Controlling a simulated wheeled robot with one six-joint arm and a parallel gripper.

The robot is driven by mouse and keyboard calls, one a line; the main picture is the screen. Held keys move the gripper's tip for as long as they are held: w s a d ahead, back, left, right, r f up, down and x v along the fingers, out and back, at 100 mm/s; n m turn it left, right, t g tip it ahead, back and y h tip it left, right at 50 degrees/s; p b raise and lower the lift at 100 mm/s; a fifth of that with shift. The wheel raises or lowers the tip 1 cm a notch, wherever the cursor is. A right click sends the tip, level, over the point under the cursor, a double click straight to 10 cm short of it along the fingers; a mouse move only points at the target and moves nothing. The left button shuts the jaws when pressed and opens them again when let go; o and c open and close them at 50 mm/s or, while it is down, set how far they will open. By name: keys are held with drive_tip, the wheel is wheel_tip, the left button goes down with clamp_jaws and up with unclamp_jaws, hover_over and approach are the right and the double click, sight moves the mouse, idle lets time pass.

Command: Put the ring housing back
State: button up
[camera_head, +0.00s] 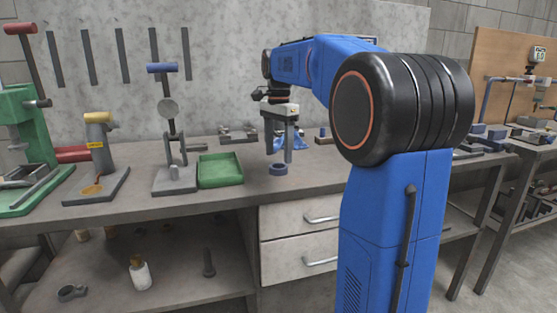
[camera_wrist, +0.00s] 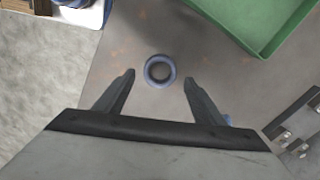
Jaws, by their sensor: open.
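A small blue-grey ring (camera_head: 278,169), which looks like the ring housing, lies on the grey bench top to the right of the green tray (camera_head: 221,170). In the wrist view the ring (camera_wrist: 160,82) rests flat on the bench, its dark hole facing up. My gripper (camera_head: 278,150) points down above the bench, close to the ring. In the wrist view my gripper (camera_wrist: 159,82) is open, its two fingers spread to the left and right of the ring with gaps on both sides. Nothing is between the fingers except the view of the ring below; I cannot tell the exact height.
A grey press with a blue handle (camera_head: 170,130) stands left of the tray, beside a yellow-topped tool (camera_head: 98,130). Bare bench (camera_head: 310,180) lies around the ring.

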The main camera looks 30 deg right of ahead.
wheel_tip(320, 180, up, 8)
drive_tip(key=shift+r, duration=0.25)
drive_tip(key=s+a+f+n+t, duration=0.1)
drive_tip(key=s+a+f+n, duration=0.35)
drive_tip(key=s, duration=0.35)
drive_tip(key=s+a+f+n+t, duration=0.1)
drive_tip(key=s+a+f+n, duration=0.3)
drive_tip(key=s+a+f, duration=0.25)
drive_tip(key=s+a+f+n+t, duration=0.1)
drive_tip(key=s+f+n, duration=0.3)
drive_tip(key=s+f, duration=0.4)
drive_tip(key=s+a+f+n+t, duration=0.1)
drive_tip(key=s+a+f+n, duration=0.2)
drive_tip(key=s+f, duration=0.4)
wheel_tip(320, 180, down, 2)
drive_tip(key=shift+s+a+f+n+t, duration=0.15)
drive_tip(key=shift+s+a+n+t, duration=0.25)
drive_tip(key=shift+n, duration=0.25)
